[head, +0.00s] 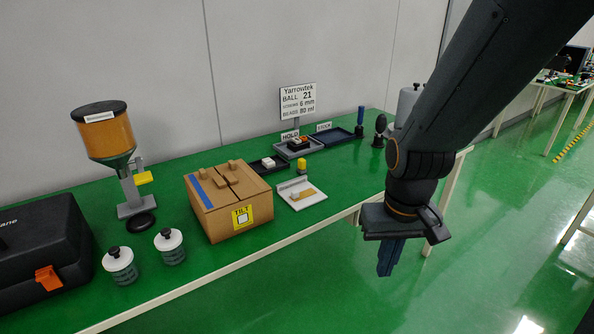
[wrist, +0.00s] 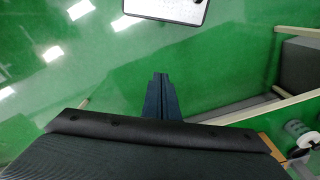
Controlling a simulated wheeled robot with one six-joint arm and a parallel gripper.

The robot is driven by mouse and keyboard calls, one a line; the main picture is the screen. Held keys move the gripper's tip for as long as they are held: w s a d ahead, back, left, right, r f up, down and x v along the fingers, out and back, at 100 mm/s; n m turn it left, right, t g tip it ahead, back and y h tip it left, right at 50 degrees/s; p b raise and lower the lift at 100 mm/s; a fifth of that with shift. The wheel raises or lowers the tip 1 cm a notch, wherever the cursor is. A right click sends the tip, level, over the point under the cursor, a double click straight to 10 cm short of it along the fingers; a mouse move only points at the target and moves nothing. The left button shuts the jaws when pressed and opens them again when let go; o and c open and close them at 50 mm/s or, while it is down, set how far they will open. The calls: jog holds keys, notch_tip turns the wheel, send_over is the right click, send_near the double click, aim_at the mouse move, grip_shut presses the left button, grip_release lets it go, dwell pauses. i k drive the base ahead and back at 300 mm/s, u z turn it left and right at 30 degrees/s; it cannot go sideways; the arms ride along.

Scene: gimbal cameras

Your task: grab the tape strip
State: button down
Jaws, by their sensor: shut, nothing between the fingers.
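A blue tape strip (head: 201,191) lies along the left side of the top of a brown cardboard box (head: 222,212). The box stands on the green bench and has a yellow tilt label on its front face. My gripper (head: 385,272) hangs in front of the bench edge, to the right of the box and well apart from it. Its dark blue fingers are together with nothing between them. They also show together in the wrist view (wrist: 157,78), over the green floor. I cannot make out the tape strip in the wrist view.
Two white-lidded jars (head: 170,246) stand left of the box, near a black case (head: 42,245). A hopper (head: 107,135) stands behind them. A white tray (head: 300,194) and a sign (head: 298,101) are to the right. Open floor lies before the bench.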

aim_at(296, 196)
jog(key=z, duration=0.4)
jog(key=i, duration=1.2)
jog(key=u, duration=0.4)
